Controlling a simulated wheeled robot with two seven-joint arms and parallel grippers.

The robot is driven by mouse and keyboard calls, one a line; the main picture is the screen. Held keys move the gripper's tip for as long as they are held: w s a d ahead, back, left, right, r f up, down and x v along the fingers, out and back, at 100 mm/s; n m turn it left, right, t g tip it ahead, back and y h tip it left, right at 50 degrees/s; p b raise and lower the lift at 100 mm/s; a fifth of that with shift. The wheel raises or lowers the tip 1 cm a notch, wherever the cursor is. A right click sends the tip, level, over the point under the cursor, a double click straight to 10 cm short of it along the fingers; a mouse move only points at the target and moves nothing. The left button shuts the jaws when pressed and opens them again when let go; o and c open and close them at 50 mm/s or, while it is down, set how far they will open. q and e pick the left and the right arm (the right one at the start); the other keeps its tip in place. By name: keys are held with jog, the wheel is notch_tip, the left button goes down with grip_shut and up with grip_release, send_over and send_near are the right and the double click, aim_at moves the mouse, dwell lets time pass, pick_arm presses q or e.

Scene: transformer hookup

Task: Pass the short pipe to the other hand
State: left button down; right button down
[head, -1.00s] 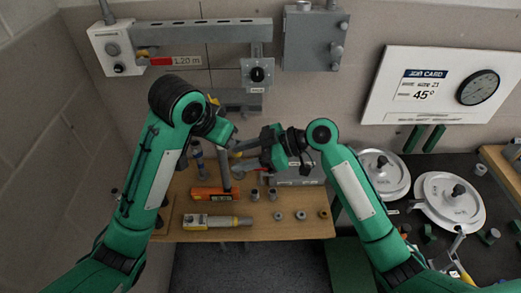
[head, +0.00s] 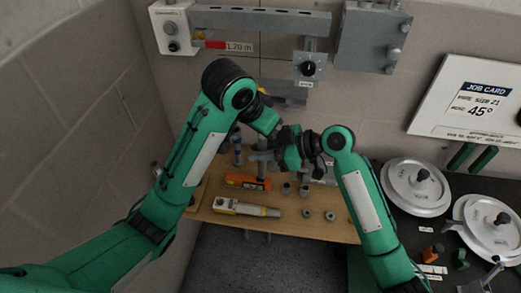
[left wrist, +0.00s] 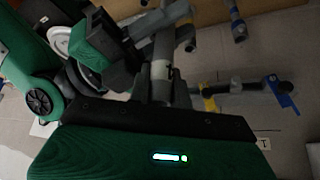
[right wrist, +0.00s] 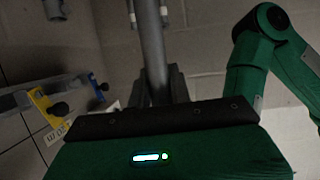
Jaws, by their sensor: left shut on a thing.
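The short pipe (head: 262,158) is a grey tube, held above the workbench between my two hands. It runs upward from the jaws in the left wrist view (left wrist: 162,55) and in the right wrist view (right wrist: 152,45). My left gripper (head: 268,138) is shut on it. My right gripper (head: 284,153) is close beside the left one. Its dark fingers (right wrist: 157,88) stand tight on both sides of the pipe and look shut on it. The hands partly hide the pipe and the finger contact in the head view.
The wooden bench (head: 290,227) holds an orange tool (head: 246,182), a yellow-grey tool (head: 245,208) and several small grey fittings. A grey rail (head: 260,20) and a box (head: 372,38) are on the wall behind. White discs (head: 417,187) lie on the dark surface at right.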

pick_arm(q)
jog(key=c, duration=1.2)
grip_release()
jog(key=shift+w, duration=0.1)
jog(key=shift+d, duration=0.2)
jog(key=shift+r, duration=0.15)
